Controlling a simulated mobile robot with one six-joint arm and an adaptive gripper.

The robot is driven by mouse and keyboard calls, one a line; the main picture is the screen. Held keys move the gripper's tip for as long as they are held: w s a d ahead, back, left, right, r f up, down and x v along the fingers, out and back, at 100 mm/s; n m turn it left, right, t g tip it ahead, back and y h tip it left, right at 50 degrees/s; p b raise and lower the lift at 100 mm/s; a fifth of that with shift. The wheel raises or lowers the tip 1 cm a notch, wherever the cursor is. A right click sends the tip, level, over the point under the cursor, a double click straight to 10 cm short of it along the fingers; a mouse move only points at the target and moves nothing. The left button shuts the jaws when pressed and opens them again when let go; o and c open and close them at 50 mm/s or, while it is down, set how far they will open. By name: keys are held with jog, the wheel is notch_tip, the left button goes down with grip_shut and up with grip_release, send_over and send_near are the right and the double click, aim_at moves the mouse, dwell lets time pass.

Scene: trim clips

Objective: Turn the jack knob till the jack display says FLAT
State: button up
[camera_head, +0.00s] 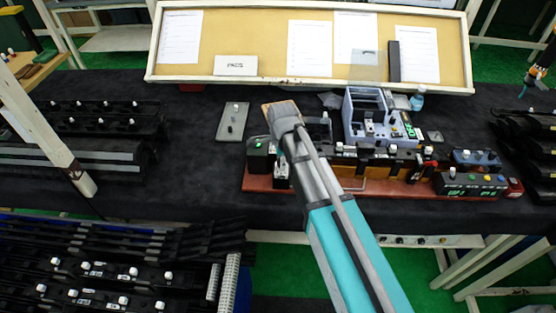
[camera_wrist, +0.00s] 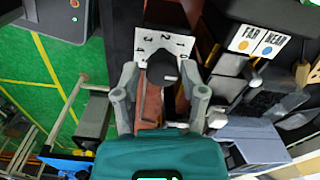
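In the wrist view, my gripper (camera_wrist: 160,78) has its two grey fingers apart, one on each side of a dark round knob (camera_wrist: 162,68). I see a gap at the fingertips, and cannot tell whether either touches the knob. A white plate (camera_wrist: 150,42) with digits lies behind the knob. I cannot tell for sure that this is the jack knob. In the head view, my arm reaches over the left part of a red-brown board (camera_head: 385,189), and my gripper's fingers are hidden there. No display reading FLAT is legible in either view.
A blue-grey device (camera_head: 366,104) and a green-lit black box (camera_head: 257,146) stand close to my arm. A FAR/NEAR card (camera_wrist: 258,42) is right of the knob in the wrist view. A grey tray (camera_head: 232,122) lies left on the dark table. A pinboard (camera_head: 268,40) stands behind.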

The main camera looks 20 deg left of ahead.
grip_shut()
jog(key=shift+a, duration=0.4)
jog(key=shift+s+d, duration=0.1)
jog(key=shift+d, duration=0.25)
